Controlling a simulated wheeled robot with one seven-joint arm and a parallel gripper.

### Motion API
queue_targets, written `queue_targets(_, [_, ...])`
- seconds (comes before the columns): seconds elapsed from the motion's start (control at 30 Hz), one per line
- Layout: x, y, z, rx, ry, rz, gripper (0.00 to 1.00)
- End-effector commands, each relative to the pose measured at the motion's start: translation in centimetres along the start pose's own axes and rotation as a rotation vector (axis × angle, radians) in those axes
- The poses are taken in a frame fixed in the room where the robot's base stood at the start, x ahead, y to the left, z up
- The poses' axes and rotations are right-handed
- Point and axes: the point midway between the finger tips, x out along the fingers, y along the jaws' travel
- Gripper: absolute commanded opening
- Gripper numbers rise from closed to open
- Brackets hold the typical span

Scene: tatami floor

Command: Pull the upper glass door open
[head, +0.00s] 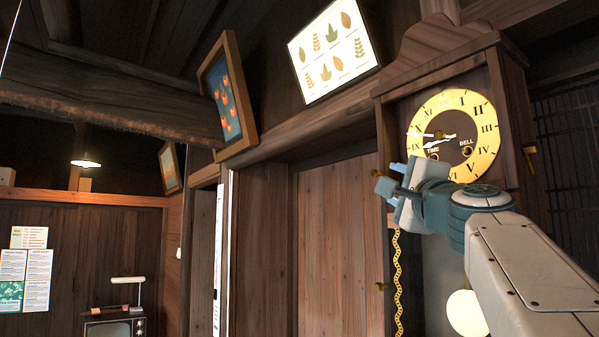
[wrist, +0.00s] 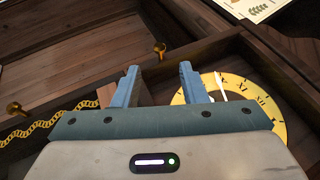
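A tall wooden clock stands at the right of the head view. Its upper glass door (head: 484,88) covers a round yellow dial (head: 480,112), which also shows in the wrist view (wrist: 268,122). My gripper (head: 398,180) is at the left edge of this door and hides part of it. In the wrist view my gripper (wrist: 158,68) has its two blue fingers apart, with nothing held. A brass knob (wrist: 160,50) appears just past the fingertips, between them in the picture. I cannot tell whether the fingers reach around it. The door looks closed.
A lower brass knob (head: 380,287) sits beside a hanging yellow chain (head: 398,270); a pendulum disc (head: 467,312) hangs below the dial. Another brass piece (head: 531,148) is on the clock's right side. A leaf poster (head: 333,48) and framed picture (head: 228,95) hang left.

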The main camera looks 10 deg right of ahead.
Motion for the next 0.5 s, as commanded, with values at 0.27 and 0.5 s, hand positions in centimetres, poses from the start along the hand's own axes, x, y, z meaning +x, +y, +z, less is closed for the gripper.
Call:
queue_targets(0.27, [6.3,-0.3,0.1,0.000,-0.002,0.004,0.39])
queue_targets(0.5, [9.4,-0.1,0.1,0.000,-0.002,0.003,0.39])
